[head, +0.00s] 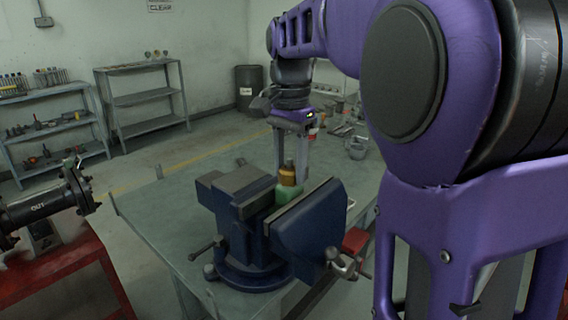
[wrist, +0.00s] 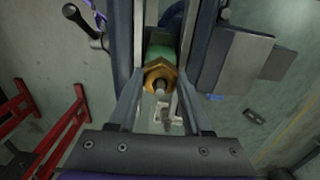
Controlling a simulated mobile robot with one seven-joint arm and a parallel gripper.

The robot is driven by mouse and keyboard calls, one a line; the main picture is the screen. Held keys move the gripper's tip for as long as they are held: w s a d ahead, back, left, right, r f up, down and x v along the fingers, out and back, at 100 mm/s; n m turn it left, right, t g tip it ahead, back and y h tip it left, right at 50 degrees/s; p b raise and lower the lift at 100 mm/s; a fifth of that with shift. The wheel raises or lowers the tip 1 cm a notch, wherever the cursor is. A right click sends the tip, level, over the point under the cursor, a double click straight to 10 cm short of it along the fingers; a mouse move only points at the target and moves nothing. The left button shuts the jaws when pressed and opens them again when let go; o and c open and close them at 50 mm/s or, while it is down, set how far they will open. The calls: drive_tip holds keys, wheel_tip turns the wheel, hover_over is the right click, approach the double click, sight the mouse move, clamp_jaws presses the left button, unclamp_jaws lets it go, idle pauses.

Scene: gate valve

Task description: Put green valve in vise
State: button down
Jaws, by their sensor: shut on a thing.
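The green valve (head: 289,186) sits between the jaws of the blue vise (head: 247,240), with its brass top (head: 287,175) standing above them. In the wrist view the brass hex part (wrist: 160,75) and the green body (wrist: 160,51) lie between my fingers, with the vise jaws (wrist: 207,48) on both sides. My gripper (wrist: 160,100) is shut on the valve from above. In the head view my gripper (head: 293,160) reaches down to the vise. The valve's lower part is hidden by the jaws, so I cannot tell whether they clamp it.
The vise stands on a grey-green workbench (head: 160,205) with a bare left part. A red stand (head: 70,275) with a black flanged pipe (head: 45,207) is at the left. Shelves (head: 140,95) line the back wall. A metal pot (head: 357,147) and small parts are behind the vise.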

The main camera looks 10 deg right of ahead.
drive_tip(key=shift+c, duration=1.3)
unclamp_jaws()
drive_tip(key=shift+r+p, duration=3.55)
drive_tip(key=shift+p, duration=0.05)
